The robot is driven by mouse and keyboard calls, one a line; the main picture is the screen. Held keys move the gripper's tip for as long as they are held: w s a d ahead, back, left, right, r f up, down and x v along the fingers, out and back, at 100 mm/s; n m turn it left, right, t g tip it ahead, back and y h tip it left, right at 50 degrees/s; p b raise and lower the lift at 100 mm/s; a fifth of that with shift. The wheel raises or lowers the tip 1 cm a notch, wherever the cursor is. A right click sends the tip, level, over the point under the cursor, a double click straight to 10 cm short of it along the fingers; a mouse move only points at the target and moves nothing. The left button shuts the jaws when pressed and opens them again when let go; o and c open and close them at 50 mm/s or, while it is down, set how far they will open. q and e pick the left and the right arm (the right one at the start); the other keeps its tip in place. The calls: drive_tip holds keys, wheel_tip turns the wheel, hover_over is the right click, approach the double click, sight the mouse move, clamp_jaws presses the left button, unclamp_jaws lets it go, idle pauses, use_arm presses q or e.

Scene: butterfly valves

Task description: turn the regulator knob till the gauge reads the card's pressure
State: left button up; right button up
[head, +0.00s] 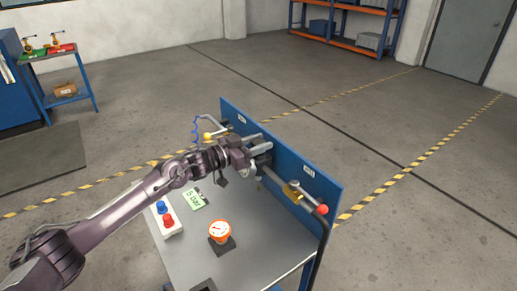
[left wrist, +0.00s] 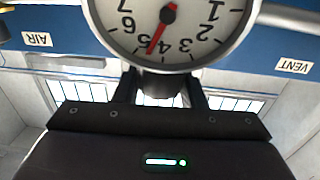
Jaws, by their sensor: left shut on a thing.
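My left gripper (head: 262,150) reaches in from the left to the blue panel in the head view. The white round gauge (left wrist: 185,30) sits just above the knob there, upside down and cut by the top edge. Its red needle points between 4 and 5, close to the 5. The green card (head: 194,199) lies on the bench and seems to read 5 bar. I cannot make out the gauge or knob in the head view.
The blue panel (head: 300,182) stands along the bench's back edge, with pipes and a yellow valve (head: 291,192). On the grey bench top (head: 260,235) are a box with blue and red buttons (head: 173,230) and an orange dial (head: 220,230) on a dark base.

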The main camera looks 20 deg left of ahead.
use_arm(q)
drive_tip(key=o, duration=1)
drive_tip(key=shift+s+a+f, duration=0.15)
drive_tip(key=shift+s+a, duration=0.05)
drive_tip(key=shift+a, duration=0.05)
drive_tip(key=b+v, duration=0.2)
drive_tip(key=v, duration=0.5)
